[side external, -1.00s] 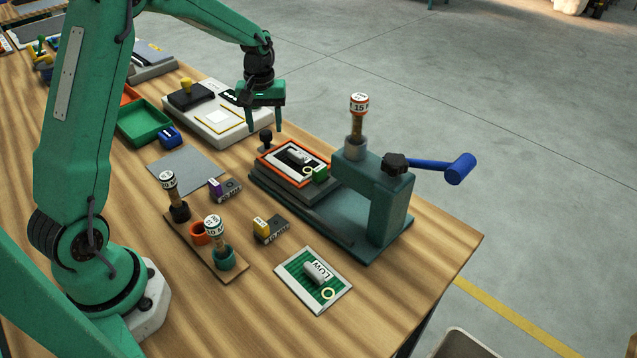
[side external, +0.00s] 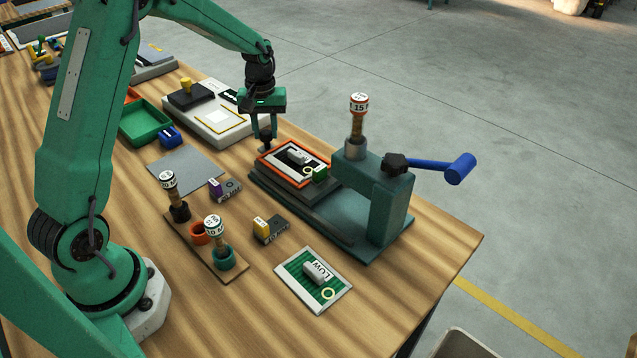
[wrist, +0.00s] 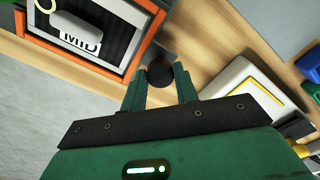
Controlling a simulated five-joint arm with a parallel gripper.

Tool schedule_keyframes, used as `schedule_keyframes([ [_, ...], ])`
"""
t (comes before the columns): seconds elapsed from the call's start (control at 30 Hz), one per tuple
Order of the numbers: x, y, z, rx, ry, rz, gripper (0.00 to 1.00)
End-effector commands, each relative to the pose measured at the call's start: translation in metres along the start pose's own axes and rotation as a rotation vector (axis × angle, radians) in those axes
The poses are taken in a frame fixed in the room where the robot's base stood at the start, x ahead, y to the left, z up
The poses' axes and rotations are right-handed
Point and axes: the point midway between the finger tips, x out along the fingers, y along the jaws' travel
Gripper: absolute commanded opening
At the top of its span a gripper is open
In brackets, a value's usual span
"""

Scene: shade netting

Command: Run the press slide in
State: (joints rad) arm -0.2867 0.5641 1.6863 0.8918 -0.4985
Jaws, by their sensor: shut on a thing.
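The press (side external: 395,205) is a teal C-shaped frame on a base plate, with a blue lever handle (side external: 460,168) out to the right. Its slide (side external: 322,198) is a dark plate that sticks out on the left of the frame. An orange-rimmed tray (side external: 262,160) on the slide holds a dark card with a grey cylinder, a ring and a label reading MID in the wrist view. My gripper (side external: 264,136) points down at the slide's far left end, shut on its black knob (wrist: 160,72). The fingers partly hide the knob.
A white pad station (side external: 225,125) stands just behind my gripper. A stamp rack (side external: 240,272), small boxes and a green LOW card (side external: 290,285) lie in front. A marked tool (side external: 358,105) stands upright in the press top. Bare wood lies right of the press.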

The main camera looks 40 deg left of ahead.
Motion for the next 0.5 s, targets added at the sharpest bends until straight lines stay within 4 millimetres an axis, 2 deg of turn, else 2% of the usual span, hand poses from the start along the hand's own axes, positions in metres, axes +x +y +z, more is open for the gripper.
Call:
schedule_keyframes([
  [0.17, -0.001, 0.014, 0.012, 0.004, 0.002, 0.001, 0.00],
  [0.5, -0.001, 0.060, 0.058, 0.006, 0.003, 0.002, 0.00],
])
